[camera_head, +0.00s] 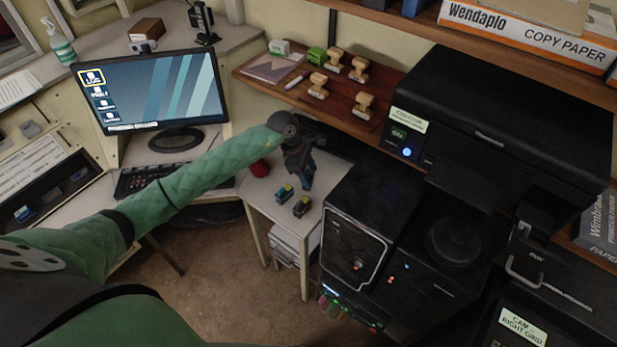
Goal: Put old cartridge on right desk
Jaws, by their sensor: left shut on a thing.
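My left gripper (306,183) is at the end of the green-sleeved arm, pointing down over the small white desk (262,207). It is shut on a small dark and blue cartridge (308,173), mostly hidden by the fingers. I cannot tell whether this cartridge touches the desk. Two small dark cartridges with blue and yellow parts lie on the desk just in front of the gripper, one on the left (284,193) and one on the right (301,206). My right gripper is not in view.
A black printer (490,140) and dark cabinets (355,235) stand right of the desk. A red round thing (259,168) lies by my forearm. A monitor (150,92) stands at the left. A wooden shelf with stamps (318,85) runs behind. The desk's front left is bare.

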